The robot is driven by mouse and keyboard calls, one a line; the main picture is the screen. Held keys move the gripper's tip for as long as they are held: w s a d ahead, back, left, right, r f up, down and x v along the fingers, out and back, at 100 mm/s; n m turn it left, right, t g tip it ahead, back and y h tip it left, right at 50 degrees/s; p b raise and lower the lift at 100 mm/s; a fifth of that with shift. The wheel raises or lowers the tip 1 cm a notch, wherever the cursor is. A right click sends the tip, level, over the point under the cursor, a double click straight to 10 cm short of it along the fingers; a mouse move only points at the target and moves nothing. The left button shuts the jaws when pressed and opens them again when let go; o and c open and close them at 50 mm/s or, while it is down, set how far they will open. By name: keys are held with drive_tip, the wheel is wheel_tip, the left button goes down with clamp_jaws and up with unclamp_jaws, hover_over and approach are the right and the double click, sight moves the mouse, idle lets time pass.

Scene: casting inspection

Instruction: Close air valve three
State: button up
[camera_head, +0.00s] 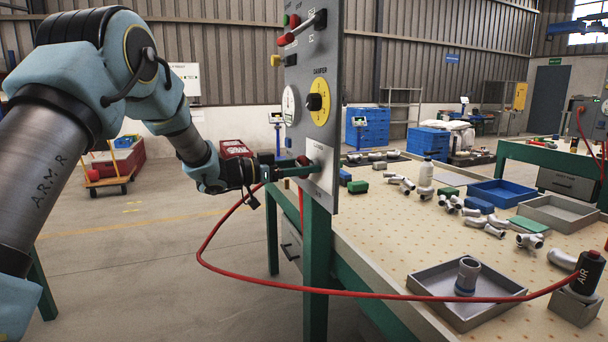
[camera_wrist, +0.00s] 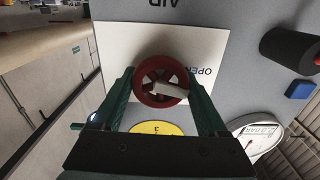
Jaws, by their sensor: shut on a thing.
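The air valve is a small red handwheel (camera_wrist: 144,94) on a white plate (camera_wrist: 112,50) marked OPEN, low on the grey upright panel (camera_head: 335,100). In the wrist view the wheel sits between the two green fingers of my gripper (camera_wrist: 161,84), which are shut on its rim from both sides. A pale bar crosses the wheel's middle. In the head view my gripper (camera_head: 300,170) reaches the panel from the left, and the red wheel (camera_head: 303,160) shows only in part behind the fingers. No valve number is readable.
Above the valve are a yellow DAMPER dial (camera_head: 318,101), a white gauge (camera_head: 290,106) and a red-handled lever (camera_head: 301,29). A red air hose (camera_head: 215,262) hangs below my gripper and runs to a black AIR can (camera_head: 588,271). The bench (camera_head: 400,240) holds trays and metal fittings.

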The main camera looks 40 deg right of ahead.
drive_tip(key=m+b, duration=0.4)
drive_tip(key=b, duration=0.1)
drive_tip(key=shift+f+m, duration=0.3)
drive_tip(key=shift+f, duration=0.05)
drive_tip(key=m+b, duration=0.3)
drive_tip(key=b, duration=0.1)
drive_tip(key=shift+s+a+m+b, duration=0.1)
drive_tip(key=shift+m+b, duration=0.2)
drive_tip(key=shift+m, duration=0.1)
drive_tip(key=m+b, duration=0.4)
drive_tip(key=b, duration=0.1)
drive_tip(key=shift+f, duration=0.1)
drive_tip(key=m+b, duration=0.3)
drive_tip(key=shift+r, duration=0.2)
drive_tip(key=o, duration=1.3)
